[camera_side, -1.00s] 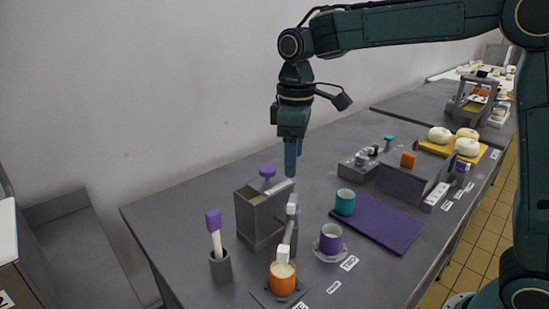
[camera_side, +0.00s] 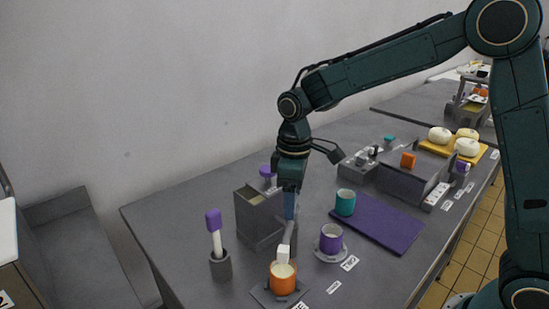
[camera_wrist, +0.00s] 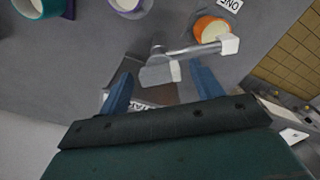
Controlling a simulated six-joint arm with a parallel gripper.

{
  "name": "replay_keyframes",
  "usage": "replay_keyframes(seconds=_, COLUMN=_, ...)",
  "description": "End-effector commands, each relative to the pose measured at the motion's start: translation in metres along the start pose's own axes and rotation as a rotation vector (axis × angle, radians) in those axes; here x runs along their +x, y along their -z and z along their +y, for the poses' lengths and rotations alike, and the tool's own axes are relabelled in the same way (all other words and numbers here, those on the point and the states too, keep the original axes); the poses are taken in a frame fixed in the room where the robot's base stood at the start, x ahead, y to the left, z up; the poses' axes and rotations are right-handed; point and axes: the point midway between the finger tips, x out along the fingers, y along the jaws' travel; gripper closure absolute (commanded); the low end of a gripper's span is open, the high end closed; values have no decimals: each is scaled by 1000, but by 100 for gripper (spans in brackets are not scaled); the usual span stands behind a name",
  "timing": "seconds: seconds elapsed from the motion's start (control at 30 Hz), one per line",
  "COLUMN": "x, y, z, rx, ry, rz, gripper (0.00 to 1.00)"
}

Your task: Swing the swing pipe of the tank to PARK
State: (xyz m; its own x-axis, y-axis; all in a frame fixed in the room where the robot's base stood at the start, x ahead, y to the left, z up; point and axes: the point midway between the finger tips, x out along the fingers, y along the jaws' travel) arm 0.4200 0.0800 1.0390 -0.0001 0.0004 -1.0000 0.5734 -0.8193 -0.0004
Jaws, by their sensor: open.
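The tank (camera_side: 252,220) is a grey box on the table in the side view. Its swing pipe (camera_side: 290,238) reaches toward the camera and ends in a white tip (camera_side: 283,254) over the orange cup (camera_side: 283,280). In the wrist view the grey pipe (camera_wrist: 195,50) runs right to its white tip (camera_wrist: 229,44), beside the orange cup (camera_wrist: 212,27). My gripper (camera_side: 289,213) is open and low over the pipe's tank end. In the wrist view its blue fingers (camera_wrist: 161,72) stand either side of a grey block on the pipe. Contact cannot be told. No PARK mark is readable.
A purple-handled tool (camera_side: 214,230) stands in a grey holder at left. A grey station (camera_side: 400,183) lies further back. The table's front left is clear.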

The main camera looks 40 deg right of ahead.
Motion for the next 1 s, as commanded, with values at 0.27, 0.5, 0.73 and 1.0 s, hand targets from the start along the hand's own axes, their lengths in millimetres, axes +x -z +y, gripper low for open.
replay_keyframes(seconds=0.27, x=0, y=0, z=0, rx=0, ry=0, rz=0, gripper=60)
replay_keyframes(seconds=0.5, x=0, y=0, z=0, rx=0, ry=0, rz=-1, gripper=98)
replay_keyframes(seconds=0.73, x=0, y=0, z=0, rx=-18, ry=0, rz=-1, gripper=98)
replay_keyframes(seconds=1.0, x=0, y=0, z=0, rx=-119, ry=0, rz=0, gripper=98)
